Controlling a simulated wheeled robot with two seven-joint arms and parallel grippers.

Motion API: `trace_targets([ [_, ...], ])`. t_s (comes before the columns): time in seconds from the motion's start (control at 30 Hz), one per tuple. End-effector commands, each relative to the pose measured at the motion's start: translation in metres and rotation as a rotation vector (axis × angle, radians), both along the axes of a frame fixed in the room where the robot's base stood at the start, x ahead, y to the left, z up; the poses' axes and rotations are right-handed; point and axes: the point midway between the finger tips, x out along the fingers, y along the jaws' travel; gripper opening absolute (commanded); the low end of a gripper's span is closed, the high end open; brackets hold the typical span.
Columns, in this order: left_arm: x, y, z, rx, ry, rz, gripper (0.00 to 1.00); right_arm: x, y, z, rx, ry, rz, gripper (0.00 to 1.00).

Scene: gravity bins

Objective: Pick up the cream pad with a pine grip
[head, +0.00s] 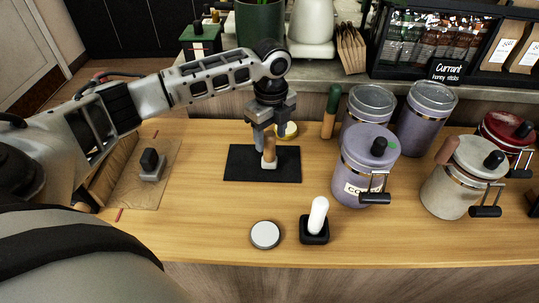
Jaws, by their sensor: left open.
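The cream pad with a pine grip (269,161) stands upright on a black mat (236,168) in the middle of the counter. Its cream base is low and its light wooden grip points up. My left gripper (268,142) points down right over it, open, with its fingers near the upper part of the grip. The top of the grip is partly hidden by the gripper. I cannot tell whether the fingers touch it. My right gripper is not in view.
A grey pad with a black grip (151,165) stands on a board at left. A white-handled piece with black base (316,222) and a round white lid (265,235) lie in front. Lavender canisters (366,165), a cream canister (455,182) and a green-topped wooden handle (330,112) stand right.

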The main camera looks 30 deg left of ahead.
Motion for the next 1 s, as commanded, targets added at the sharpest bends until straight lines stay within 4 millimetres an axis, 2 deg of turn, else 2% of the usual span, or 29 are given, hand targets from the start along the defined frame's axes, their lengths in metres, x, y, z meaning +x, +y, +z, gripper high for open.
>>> trace_targets([
  [0.4, 0.000, 0.003, -0.049, 0.000, 0.000, 0.000, 0.54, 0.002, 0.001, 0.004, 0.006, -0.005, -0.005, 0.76],
  [0.67, 0.000, 0.003, -0.053, 0.001, -0.001, 0.000, 0.54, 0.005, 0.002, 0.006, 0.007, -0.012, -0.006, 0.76],
  [0.73, 0.000, 0.003, -0.053, 0.001, -0.001, 0.000, 0.40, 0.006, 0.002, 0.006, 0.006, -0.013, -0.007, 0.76],
  [0.87, 0.000, 0.003, -0.053, 0.001, -0.001, 0.000, 0.04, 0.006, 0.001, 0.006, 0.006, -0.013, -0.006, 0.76],
  [0.9, 0.000, 0.003, -0.053, 0.001, -0.001, 0.000, 0.00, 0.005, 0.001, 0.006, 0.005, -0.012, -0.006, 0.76],
  [1.0, 0.000, 0.003, -0.052, 0.001, -0.002, 0.001, 0.00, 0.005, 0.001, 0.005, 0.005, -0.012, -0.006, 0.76],
])
